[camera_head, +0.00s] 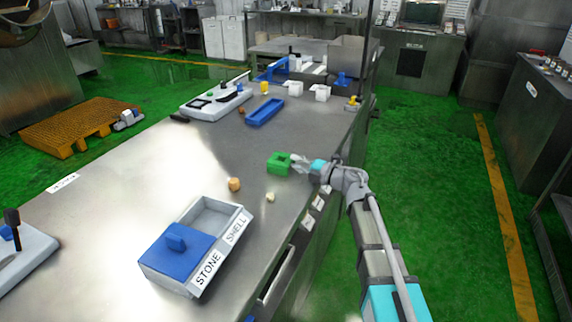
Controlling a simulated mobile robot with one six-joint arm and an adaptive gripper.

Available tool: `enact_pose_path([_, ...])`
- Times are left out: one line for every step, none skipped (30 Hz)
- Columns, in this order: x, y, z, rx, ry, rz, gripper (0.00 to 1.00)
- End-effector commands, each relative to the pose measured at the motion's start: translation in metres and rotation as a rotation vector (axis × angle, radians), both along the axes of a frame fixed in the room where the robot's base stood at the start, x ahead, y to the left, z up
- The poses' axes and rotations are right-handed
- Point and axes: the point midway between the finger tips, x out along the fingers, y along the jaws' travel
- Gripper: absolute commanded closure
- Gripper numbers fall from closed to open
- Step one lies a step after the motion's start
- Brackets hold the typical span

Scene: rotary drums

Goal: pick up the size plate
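A small green block-like plate with a dark square opening (280,162) is on the metal table near its right edge; it looks like the size plate. My gripper (298,163) reaches in from the right, with its fingertips right at the plate's right side. I cannot tell whether the fingers touch or grip the plate, or whether it is lifted off the table. The fingers are too small in the view to show how far apart they are.
A grey box with a blue lid, labelled STONE and SHELL (238,229), stands in front. An orange piece (234,184) and a pale piece (270,197) lie nearby. A blue tray (265,112), a white device (215,103) and white cubes (322,92) are farther back.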

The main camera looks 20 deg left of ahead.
Motion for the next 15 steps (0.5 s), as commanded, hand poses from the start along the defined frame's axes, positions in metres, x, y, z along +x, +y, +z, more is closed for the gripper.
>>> enact_pose_path([0.003,0.008,-0.001,0.0,0.0,0.001,0.69])
enact_pose_path([0.004,0.011,-0.001,0.0,0.0,0.001,0.69])
enact_pose_path([0.004,0.015,-0.001,0.0,0.0,0.001,0.69])
enact_pose_path([0.005,0.017,-0.001,0.0,0.0,0.001,0.69])
enact_pose_path([0.005,0.02,-0.001,0.0,0.0,0.001,0.69])
enact_pose_path([0.006,0.022,0.0,0.0,0.0,0.001,0.69])
enact_pose_path([0.006,0.024,0.0,0.0,0.0,0.001,0.69])
enact_pose_path([0.006,0.025,0.0,0.0,0.0,0.0,0.69])
enact_pose_path([0.006,0.025,0.0,0.0,0.0,0.0,0.69])
enact_pose_path([0.006,0.026,0.0,0.0,0.0,0.0,0.69])
enact_pose_path([0.006,0.026,0.0,0.0,0.0,-0.001,0.69])
enact_pose_path([0.006,0.026,0.0,0.0,0.0,-0.001,0.69])
enact_pose_path([0.006,0.025,0.0,0.0,0.0,-0.001,0.69])
enact_pose_path([0.006,0.025,0.0,0.0,0.0,-0.001,0.69])
enact_pose_path([0.006,0.025,0.0,0.0,0.0,-0.001,0.69])
